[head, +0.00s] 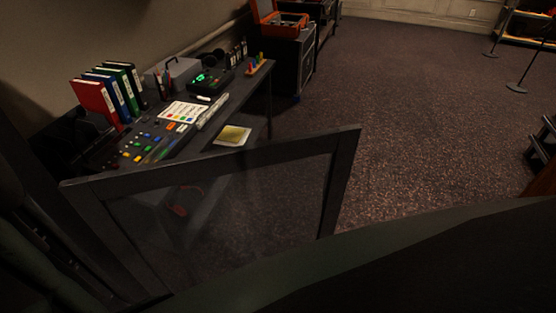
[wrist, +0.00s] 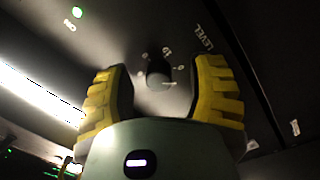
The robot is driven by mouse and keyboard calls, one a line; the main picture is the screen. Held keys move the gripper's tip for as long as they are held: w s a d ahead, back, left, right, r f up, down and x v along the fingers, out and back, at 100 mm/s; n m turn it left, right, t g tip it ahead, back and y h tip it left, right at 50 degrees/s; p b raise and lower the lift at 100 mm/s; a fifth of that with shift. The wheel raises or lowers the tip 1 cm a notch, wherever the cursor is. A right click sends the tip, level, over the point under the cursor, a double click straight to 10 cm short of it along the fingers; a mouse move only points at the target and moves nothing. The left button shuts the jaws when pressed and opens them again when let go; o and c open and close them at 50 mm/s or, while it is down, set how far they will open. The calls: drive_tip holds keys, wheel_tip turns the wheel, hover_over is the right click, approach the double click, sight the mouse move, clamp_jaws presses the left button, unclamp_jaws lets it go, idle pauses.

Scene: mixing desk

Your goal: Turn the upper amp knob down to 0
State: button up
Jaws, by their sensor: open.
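In the wrist view, a small dark round knob (wrist: 158,72) stands on a black panel marked LEVEL, with small white scale marks around it. I cannot read its setting clearly. My gripper (wrist: 160,85) has two yellow ribbed fingers with dark inner pads, one on each side of the knob. The fingers are open, with a gap between each pad and the knob. In the head view the knob and my gripper do not show.
A green light (wrist: 77,12) marked ON glows on the panel. In the head view, a desk (head: 235,95) carries binders (head: 120,90), a colour-marked sheet (head: 183,112) and a green-lit device (head: 208,80). A dark frame (head: 345,180) stands in front. Carpet (head: 430,100) lies open at right.

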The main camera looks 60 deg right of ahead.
drive_tip(key=shift+s, duration=0.15)
drive_tip(key=s+d, duration=0.1)
drive_tip(key=s, duration=0.6)
drive_tip(key=shift+d, duration=0.2)
